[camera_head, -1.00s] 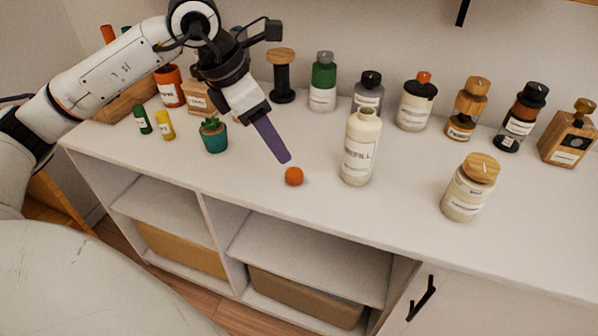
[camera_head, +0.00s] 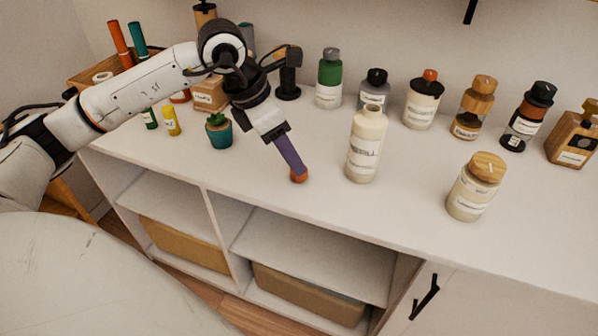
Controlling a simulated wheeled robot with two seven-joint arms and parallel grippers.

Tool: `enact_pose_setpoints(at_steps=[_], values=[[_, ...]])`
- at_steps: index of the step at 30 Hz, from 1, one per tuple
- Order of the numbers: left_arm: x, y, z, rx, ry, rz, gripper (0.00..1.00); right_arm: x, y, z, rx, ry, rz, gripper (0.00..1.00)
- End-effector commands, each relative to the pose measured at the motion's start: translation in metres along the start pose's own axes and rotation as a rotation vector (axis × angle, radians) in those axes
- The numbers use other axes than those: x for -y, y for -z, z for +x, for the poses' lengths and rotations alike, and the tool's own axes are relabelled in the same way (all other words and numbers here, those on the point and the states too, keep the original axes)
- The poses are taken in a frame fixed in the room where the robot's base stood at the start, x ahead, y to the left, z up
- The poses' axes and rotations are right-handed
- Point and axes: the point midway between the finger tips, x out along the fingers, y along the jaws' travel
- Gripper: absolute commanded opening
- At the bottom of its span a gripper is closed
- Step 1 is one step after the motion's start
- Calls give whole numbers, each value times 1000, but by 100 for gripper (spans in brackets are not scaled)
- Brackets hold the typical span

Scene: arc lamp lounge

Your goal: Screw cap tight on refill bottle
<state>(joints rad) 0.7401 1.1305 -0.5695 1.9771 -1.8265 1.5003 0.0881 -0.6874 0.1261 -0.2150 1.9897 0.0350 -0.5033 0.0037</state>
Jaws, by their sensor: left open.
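The cream refill bottle (camera_head: 365,148) stands upright on the cabinet top, with a bare neck and no cap on it. A small orange cap (camera_head: 299,177) lies on the top to the left of the bottle, near the front edge. My left gripper (camera_head: 296,169) reaches down from the upper left, with its purple fingers right over the cap and partly covering it. The gripper is open; whether a finger touches the cap cannot be told. My right gripper is not in view.
A jar with a wooden lid (camera_head: 474,187) stands right of the bottle. A small potted plant (camera_head: 218,131) stands left of the gripper. Several bottles, including a green one (camera_head: 329,80), line the back. The white cabinet top (camera_head: 410,190) is clear between bottle and jar.

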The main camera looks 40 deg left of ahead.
Motion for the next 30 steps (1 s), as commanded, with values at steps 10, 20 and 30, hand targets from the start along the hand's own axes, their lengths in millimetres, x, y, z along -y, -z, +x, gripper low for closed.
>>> enact_pose_setpoints(at_steps=[10, 20, 30], values=[[-4, 3, 43, -2, 3, -1, 51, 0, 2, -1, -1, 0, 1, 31], [-4, 2, 52, 0, 0, 0, 51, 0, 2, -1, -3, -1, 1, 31], [-5, 2, 52, 0, 0, 0, 18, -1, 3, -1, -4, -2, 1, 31]])
